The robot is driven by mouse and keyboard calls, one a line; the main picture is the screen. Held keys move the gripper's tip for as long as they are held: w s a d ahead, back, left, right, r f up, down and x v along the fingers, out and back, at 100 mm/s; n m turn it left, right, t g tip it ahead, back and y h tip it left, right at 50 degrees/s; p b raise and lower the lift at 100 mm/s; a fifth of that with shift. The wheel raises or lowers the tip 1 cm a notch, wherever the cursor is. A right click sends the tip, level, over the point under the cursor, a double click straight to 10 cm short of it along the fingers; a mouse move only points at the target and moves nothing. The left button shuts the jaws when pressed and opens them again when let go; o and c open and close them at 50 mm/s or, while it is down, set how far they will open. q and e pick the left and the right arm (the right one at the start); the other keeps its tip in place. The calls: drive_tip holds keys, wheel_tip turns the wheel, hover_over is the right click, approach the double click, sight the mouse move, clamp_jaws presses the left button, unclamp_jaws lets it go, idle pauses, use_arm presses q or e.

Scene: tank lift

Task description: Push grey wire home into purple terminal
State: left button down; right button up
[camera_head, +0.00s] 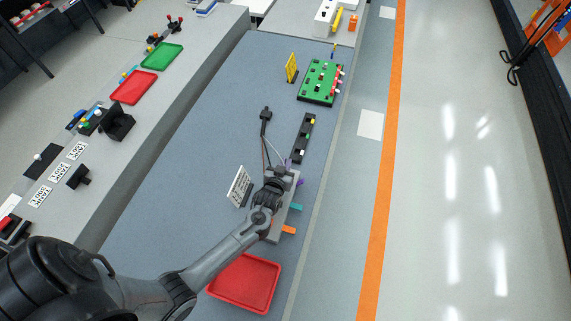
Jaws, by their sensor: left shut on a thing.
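My left gripper (281,171) reaches in from the lower left and is shut at the far end of a grey terminal block (274,233). A thin grey wire (274,146) runs from a black plug-like part (265,116) down to the gripper, which seems shut on its end. A purple terminal (299,183) shows at the block's right side, just right of the gripper. Another small purple piece (288,162) shows just beyond the fingers. The fingers hide the wire tip, so I cannot tell how far in it sits. My right gripper is not in view.
Teal (296,207) and orange (288,230) tabs stick out of the block. A white sign (239,186) stands left of it, a black strip (303,138) beyond. A red tray (244,283) is nearer, a green board (320,82) farther. The blue mat's left is clear.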

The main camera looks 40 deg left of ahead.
use_arm(q)
drive_tip(key=shift+f+b, duration=0.35)
drive_tip(key=shift+f, duration=0.2)
drive_tip(key=c, duration=1.1)
unclamp_jaws()
drive_tip(key=shift+c, duration=0.2)
drive_tip(key=shift+r, duration=0.5)
drive_tip(key=d+r+b, duration=0.2)
drive_tip(key=d+r, duration=0.8)
drive_tip(key=d, duration=0.1)
drive_tip(key=shift+d, duration=0.35)
